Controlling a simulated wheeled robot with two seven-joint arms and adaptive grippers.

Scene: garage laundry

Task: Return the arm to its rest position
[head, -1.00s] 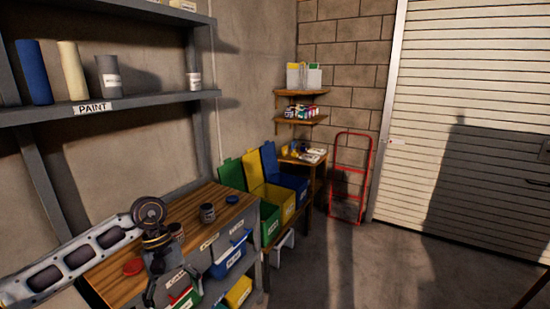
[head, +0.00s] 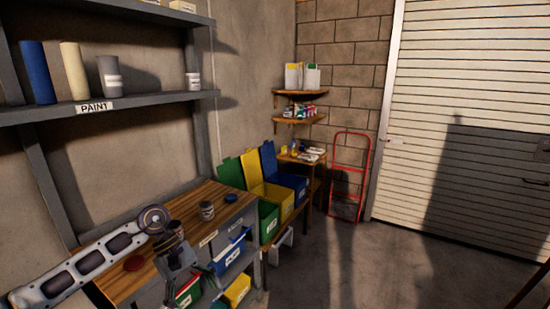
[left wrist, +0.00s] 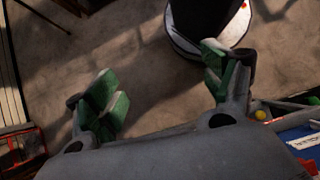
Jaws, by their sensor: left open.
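My left arm (head: 90,265) comes in from the lower left of the head view, in front of the wooden workbench (head: 127,286). My left gripper (head: 192,288) points down at the bench's front side, near the bins below the top. Its fingers are spread and nothing is between them. In the left wrist view the green-padded fingers of the gripper (left wrist: 160,82) stand apart over bare floor. My right gripper is not in view.
On the bench are a can (head: 207,211), a red lid (head: 134,263) and a blue lid (head: 232,198). A blue bin (head: 231,255) and a yellow bin (head: 237,290) sit below. Concrete floor (head: 330,270) at right is clear.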

